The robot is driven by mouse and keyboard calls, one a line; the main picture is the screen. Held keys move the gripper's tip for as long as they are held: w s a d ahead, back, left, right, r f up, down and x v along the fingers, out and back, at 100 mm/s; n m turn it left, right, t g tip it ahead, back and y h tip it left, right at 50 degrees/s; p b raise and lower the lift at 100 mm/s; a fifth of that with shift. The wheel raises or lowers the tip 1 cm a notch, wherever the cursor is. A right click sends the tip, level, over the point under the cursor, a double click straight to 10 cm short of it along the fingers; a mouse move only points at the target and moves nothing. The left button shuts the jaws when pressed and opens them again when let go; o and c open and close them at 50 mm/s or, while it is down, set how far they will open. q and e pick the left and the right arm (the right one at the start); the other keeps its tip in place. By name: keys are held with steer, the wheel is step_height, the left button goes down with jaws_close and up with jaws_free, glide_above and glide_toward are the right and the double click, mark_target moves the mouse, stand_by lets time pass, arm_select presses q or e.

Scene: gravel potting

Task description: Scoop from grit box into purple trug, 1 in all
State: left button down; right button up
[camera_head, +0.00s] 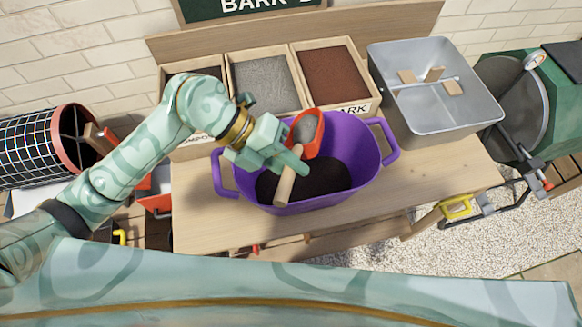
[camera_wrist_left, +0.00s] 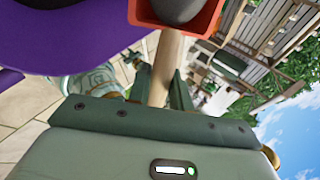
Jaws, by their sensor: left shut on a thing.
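My left gripper (camera_head: 285,162) is shut on the wooden handle (camera_head: 286,188) of a red scoop (camera_head: 317,142). The scoop is over the purple trug (camera_head: 358,148), and grey grit shows in its bowl. In the left wrist view the handle (camera_wrist_left: 165,62) runs between the fingers up to the red scoop rim (camera_wrist_left: 207,22), with a grey load inside and the purple trug (camera_wrist_left: 60,38) beside it. The trug has dark material on its floor. The grit box (camera_head: 262,82), full of grey grit, stands behind the trug. My right gripper is not in view.
A box of reddish-brown bark (camera_head: 332,75) is right of the grit box, and another box (camera_head: 190,130) is partly hidden behind my left arm. A grey metal tub (camera_head: 430,100) stands right on the wooden bench (camera_head: 215,232). The bench's front left is clear.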

arm_select(q)
steer(key=h+b, duration=0.2)
steer(key=b, duration=0.1)
steer(key=shift+a+f+g, duration=0.2)
steer(key=shift+f+g, duration=0.1)
steer(key=shift+f, duration=0.1)
steer(key=h+b, duration=0.1)
steer(key=b, duration=0.1)
steer(key=h+b, duration=0.2)
steer(key=f+n+h+b, duration=0.1)
steer(key=b, duration=0.1)
steer(key=shift+a+h, duration=0.25)
steer(key=shift+h, duration=0.15)
steer(key=shift+a+f+n+h+b, duration=0.1)
steer(key=shift+n+h+b, duration=0.05)
steer(key=shift+h+b, duration=0.75)
steer(key=shift+a+f+n+h+b, duration=0.1)
steer(key=shift+n+h+b, duration=0.05)
steer(key=shift+h+b, duration=0.7)
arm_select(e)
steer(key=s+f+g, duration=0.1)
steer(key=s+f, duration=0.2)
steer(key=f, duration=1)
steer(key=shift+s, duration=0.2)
arm_select(q)
steer(key=shift+r, duration=0.15)
